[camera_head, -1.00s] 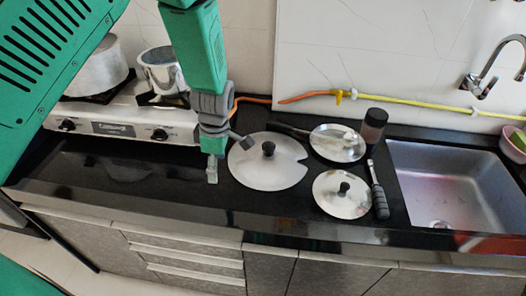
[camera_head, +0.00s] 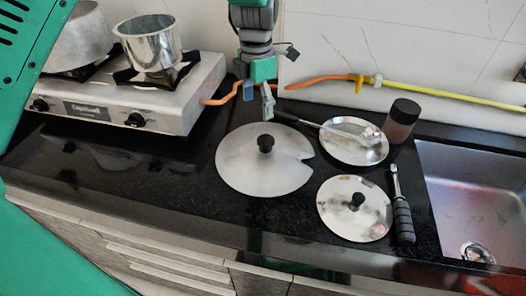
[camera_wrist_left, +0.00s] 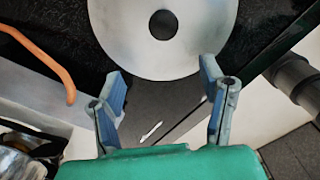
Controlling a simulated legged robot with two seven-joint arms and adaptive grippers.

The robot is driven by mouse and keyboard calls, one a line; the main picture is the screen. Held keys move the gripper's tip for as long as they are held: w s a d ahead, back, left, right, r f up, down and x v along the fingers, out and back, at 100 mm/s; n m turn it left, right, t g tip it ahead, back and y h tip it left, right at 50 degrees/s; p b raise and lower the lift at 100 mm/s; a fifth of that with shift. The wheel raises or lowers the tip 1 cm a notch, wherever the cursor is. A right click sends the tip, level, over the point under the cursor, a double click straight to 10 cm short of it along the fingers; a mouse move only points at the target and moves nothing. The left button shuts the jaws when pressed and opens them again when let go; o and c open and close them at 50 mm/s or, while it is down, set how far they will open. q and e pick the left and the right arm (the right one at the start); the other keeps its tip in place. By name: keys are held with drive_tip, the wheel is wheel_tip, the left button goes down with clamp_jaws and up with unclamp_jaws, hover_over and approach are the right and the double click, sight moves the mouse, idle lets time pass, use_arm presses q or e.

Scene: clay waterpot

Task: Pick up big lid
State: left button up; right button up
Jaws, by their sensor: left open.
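The big lid (camera_head: 246,175) is a grey disc with a notch on its right side and a black knob (camera_head: 265,143) in the middle. It lies flat on the dark counter. My left gripper (camera_head: 258,98) is open and empty, just beyond the lid's far edge in the head view. In the left wrist view the big lid (camera_wrist_left: 118,30) fills the top middle, its knob (camera_wrist_left: 163,24) ahead of the gap between the two spread fingers (camera_wrist_left: 161,82). The fingers do not hold the knob. My right gripper is not in view.
A smaller lid (camera_head: 338,215) and a shiny plate (camera_head: 353,153) with a ladle lie to the right, beside a black-handled tool (camera_head: 403,218) and a dark jar (camera_head: 402,120). The sink (camera_head: 470,180) is far right. The stove (camera_head: 95,108) with pots stands left. An orange hose (camera_head: 310,83) runs behind.

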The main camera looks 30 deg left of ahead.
sight(266, 139)
use_arm(q)
drive_tip(key=f, duration=0.2)
drive_tip(key=d+f, duration=0.1)
drive_tip(key=f, duration=0.1)
drive_tip(key=w+d+f, duration=0.1)
drive_tip(key=f, duration=0.4)
drive_tip(key=a+f, duration=0.1)
drive_tip(key=f, duration=0.2)
drive_tip(key=shift+s+f+b, duration=0.1)
drive_tip(key=shift+b, duration=0.25)
drive_tip(key=shift+d, duration=0.15)
drive_tip(key=shift+d, duration=0.15)
drive_tip(key=c, duration=0.4)
drive_tip(key=shift+d, duration=0.25)
clamp_jaws()
drive_tip(key=shift+a, duration=0.1)
